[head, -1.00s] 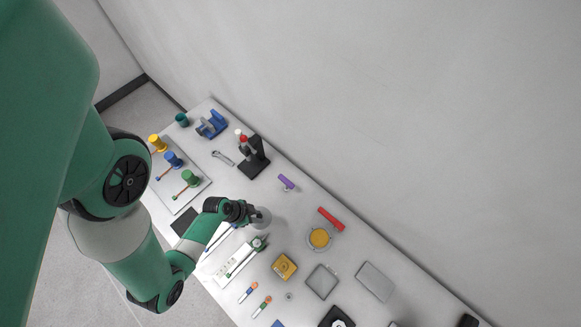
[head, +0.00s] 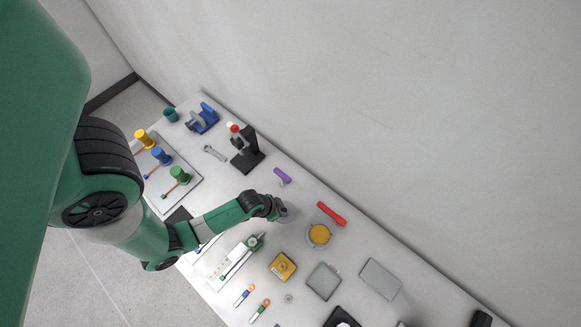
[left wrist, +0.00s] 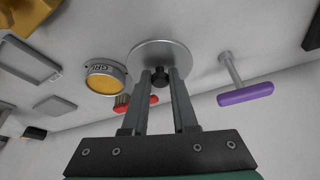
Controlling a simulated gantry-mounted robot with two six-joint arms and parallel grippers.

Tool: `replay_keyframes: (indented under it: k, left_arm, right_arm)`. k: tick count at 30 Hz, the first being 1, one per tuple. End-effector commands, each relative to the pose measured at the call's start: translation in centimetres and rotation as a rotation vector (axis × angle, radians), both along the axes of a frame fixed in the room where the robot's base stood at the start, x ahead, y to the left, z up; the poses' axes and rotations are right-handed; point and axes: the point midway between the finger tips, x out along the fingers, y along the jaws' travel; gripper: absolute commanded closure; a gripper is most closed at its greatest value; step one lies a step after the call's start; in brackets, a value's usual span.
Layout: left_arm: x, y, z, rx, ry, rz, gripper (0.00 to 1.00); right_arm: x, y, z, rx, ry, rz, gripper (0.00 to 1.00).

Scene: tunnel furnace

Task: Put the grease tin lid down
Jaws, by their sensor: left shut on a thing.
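My left gripper (head: 278,209) is shut on the black knob of the grease tin lid (left wrist: 168,53), a flat round grey disc. The lid also shows as a small grey patch at the fingertips in the head view (head: 289,214). In the left wrist view the fingers (left wrist: 160,78) pinch the knob from both sides. I cannot tell whether the lid touches the table. The open grease tin (head: 319,235), grey with yellow grease inside, stands just right of the lid; the left wrist view shows it too (left wrist: 103,79). My right gripper is out of view.
A purple-handled tool (head: 283,176) stands behind the lid, and a red bar (head: 331,214) lies behind the tin. A yellow box (head: 282,266), a grey tray (head: 323,281) and a white device (head: 232,262) lie in front. Bare table surrounds the lid.

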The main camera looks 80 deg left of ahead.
Motion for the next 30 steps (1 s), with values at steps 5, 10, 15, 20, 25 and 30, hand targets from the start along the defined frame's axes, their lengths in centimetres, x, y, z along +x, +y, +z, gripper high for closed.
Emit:
replay_keyframes:
  k: [5,10,15,20,25,30]
  left_arm:
    - [2.4,-0.1,-3.1,-0.001,0.0,0.0,1.0]
    - [2.7,-0.1,-3.4,0.0,0.001,0.002,1.0]
    - [3.2,-0.1,-5.9,-0.002,0.003,0.002,1.0]
    - [3.3,-0.1,-7.1,-0.001,0.001,0.003,1.0]
    - [3.2,-0.1,-7.0,-0.001,0.0,0.002,1.0]
    - [3.2,-0.1,-7.4,-0.001,0.0,0.003,0.7]
  right_arm:
    - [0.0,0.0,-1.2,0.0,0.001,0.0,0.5]
    - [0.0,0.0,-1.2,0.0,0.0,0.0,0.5]
    - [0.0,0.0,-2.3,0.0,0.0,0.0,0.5]
    - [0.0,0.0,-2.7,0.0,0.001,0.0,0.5]
    - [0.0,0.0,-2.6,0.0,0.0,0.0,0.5]
    - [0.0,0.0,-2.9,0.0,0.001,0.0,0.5]
